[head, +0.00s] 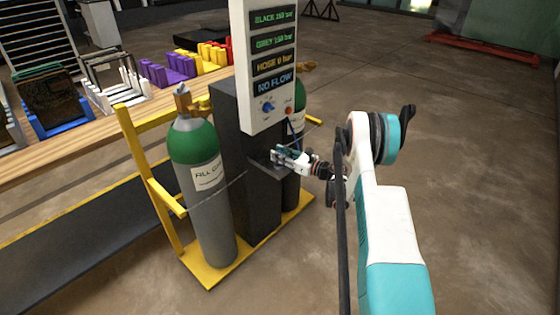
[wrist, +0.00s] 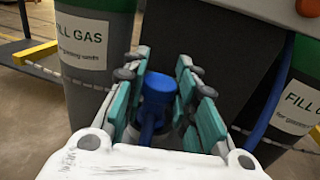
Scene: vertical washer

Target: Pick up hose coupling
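The hose coupling (wrist: 159,88) is blue with a rounded top and stands in front of the dark cabinet in the wrist view. My gripper (wrist: 163,80) has its two teal fingers on either side of the coupling. Their pads are very close to it, and I cannot tell whether they touch it. The coupling's lower part is partly hidden by the fingers and the white gripper body. In the head view my gripper (head: 284,153) is at the small dark shelf (head: 266,166) on the front of the cabinet, and it covers the coupling there.
A green-topped grey gas cylinder (head: 212,200) stands left of the dark cabinet (head: 245,190), and another (wrist: 297,100) stands right. A white display panel (head: 271,65) is above. A blue hose (wrist: 267,115) hangs on the right. A chain (wrist: 85,84) crosses the cylinders.

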